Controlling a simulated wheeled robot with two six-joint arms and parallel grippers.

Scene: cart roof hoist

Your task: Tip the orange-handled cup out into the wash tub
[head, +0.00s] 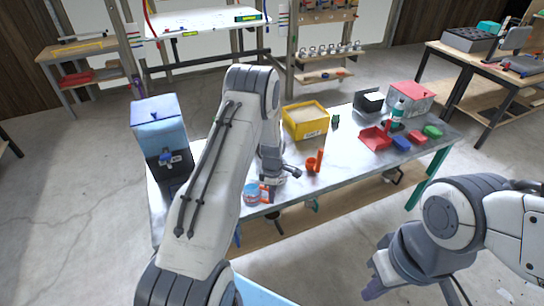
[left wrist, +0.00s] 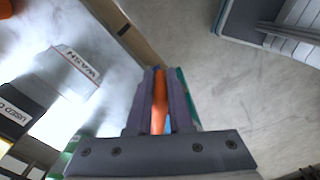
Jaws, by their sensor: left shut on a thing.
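My left gripper (head: 267,186) is shut on the orange handle (left wrist: 159,100) of a cup, which stands between the two fingers in the left wrist view. The cup's light blue body (head: 251,194) shows left of the gripper in the head view, over the near table edge. Its tilt and contents cannot be told. A pale surface labelled WASH (left wrist: 82,62), apparently the wash tub, lies left of the gripper in the left wrist view, apart from the cup. My right gripper (head: 372,288) hangs at lower right in the head view, its finger gap unclear.
A blue-topped box (head: 157,108) stands at the table's left end. A black container labelled USED (left wrist: 18,108) is beside the WASH label. A yellow bin (head: 305,122), an orange object (head: 315,163) and a red tray (head: 375,138) stand on the table (head: 345,160). My left arm hides part of it.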

